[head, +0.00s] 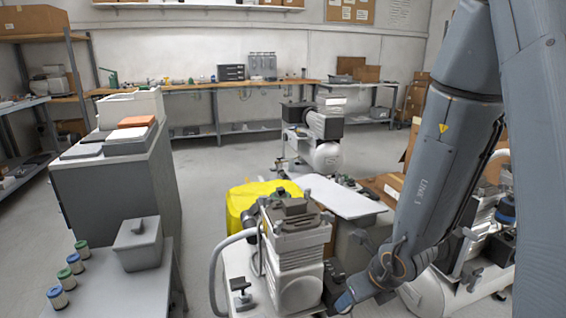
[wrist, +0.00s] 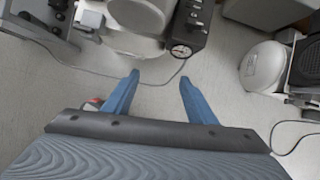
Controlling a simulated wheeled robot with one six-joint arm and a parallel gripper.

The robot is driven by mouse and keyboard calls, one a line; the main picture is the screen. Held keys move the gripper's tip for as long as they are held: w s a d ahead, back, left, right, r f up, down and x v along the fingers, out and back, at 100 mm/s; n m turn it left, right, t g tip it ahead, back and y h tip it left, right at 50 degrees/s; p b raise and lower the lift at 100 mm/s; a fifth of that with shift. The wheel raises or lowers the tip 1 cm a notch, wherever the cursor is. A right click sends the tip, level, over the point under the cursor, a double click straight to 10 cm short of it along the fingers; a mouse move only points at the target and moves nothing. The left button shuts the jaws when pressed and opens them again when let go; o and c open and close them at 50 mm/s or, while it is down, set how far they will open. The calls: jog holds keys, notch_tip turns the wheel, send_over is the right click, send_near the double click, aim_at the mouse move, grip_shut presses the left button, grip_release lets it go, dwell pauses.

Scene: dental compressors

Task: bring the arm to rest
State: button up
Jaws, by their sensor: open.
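My arm comes down from the upper right in the head view, with its wrist bent low beside a compressor. My gripper (wrist: 159,78) shows in the wrist view with two blue fingers spread apart and nothing between them but grey floor and a thin cable. In the head view, a blue finger of it shows low at the bottom, just right of the near compressor (head: 295,245). I cannot tell there how far apart the two are.
A compressor with a gauge (wrist: 182,50) lies beyond the fingertips. A white tank (wrist: 262,68) is to the right. A small table (head: 100,285) holds a grey box (head: 138,243) and several filters. A dark grey cabinet (head: 120,190) stands behind. Open floor (head: 215,185) lies mid-room.

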jog(key=a+r+n+y, duration=0.4)
jog(key=a+r+n, duration=0.5)
jog(key=a+n, duration=0.25)
jog(key=s+a+r+n+g, duration=0.3)
jog(key=s+r+n, duration=0.2)
jog(key=s+n, duration=0.45)
jog(key=s+d+r+n+g+h, duration=0.25)
jog(key=s+d+n+h, duration=0.45)
jog(key=n, duration=0.5)
jog(key=w+d+r+m+y+p, duration=0.1)
jog(key=d+r+m+p, duration=0.1)
jog(key=d+r+p, duration=0.6)
jog(key=d+t+p, duration=0.1)
jog(key=p, duration=0.5)
jog(key=shift+w+d+r+p, duration=0.15)
jog(key=shift+d+r+p, duration=0.1)
jog(key=shift+p, duration=0.1)
jog(key=shift+a, duration=0.1)
